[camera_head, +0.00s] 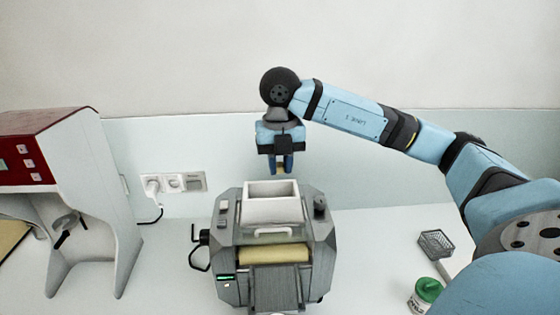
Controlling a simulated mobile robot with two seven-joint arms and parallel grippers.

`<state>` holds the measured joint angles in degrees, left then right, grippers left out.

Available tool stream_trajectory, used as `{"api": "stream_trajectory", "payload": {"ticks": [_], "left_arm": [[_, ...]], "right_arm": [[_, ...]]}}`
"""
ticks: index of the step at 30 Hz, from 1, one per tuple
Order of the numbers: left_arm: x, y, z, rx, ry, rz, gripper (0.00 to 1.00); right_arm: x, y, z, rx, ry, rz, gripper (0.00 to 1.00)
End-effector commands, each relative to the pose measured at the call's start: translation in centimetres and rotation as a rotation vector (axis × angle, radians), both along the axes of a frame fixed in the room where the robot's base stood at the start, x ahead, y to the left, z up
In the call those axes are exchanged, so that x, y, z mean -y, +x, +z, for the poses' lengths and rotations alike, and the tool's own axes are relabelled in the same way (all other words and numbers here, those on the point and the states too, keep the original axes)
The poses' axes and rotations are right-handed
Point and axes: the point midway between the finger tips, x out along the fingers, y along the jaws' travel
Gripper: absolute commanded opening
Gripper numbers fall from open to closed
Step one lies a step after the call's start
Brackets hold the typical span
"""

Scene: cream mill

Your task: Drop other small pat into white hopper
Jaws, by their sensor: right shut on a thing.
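The white hopper (272,211) is a square open box on top of a grey mill (230,262). My right gripper (282,172) points down above the hopper's back edge. It is shut on a small yellowish pat (281,168), held between its fingertips and mostly hidden by them. The pat is apart from the hopper. The inside floor of the hopper is hidden by its front wall. My left gripper is not in view.
A red and white machine (85,190) stands at the left. A wall socket (175,183) with a plug is behind. A small dark wire basket (436,243) and a green-lidded jar (427,292) are at the right. The counter between the mill and basket is clear.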

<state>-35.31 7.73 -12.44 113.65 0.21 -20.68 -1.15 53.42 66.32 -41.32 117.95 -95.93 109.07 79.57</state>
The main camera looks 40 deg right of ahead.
Motion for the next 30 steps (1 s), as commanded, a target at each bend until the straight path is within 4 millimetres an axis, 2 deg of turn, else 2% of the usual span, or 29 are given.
{"api": "stream_trajectory", "payload": {"ticks": [2, 3, 6, 17, 22, 27, 30], "left_arm": [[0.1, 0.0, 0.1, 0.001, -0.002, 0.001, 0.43], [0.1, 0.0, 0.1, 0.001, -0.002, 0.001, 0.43], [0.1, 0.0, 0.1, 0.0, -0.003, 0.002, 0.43], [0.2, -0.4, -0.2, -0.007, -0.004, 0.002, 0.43], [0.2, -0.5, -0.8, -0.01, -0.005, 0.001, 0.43], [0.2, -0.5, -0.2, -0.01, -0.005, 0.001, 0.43], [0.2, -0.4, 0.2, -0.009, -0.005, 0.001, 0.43]], "right_arm": [[0.0, 0.0, 0.0, 0.0, 0.0, 0.0, 0.0], [0.0, 0.0, 0.0, 0.0, 0.0, 0.0, 0.31], [0.0, 0.0, 0.0, 0.0, 0.0, 0.0, 0.51], [0.0, 0.1, 0.6, 0.003, 0.0, 0.0, 0.51], [0.0, 0.1, 3.2, 0.007, 0.001, 0.001, 0.51], [0.0, 0.0, 6.9, 0.006, -0.002, -0.001, 0.51], [0.0, 0.0, 8.5, 0.005, -0.001, 0.0, 0.51]]}}
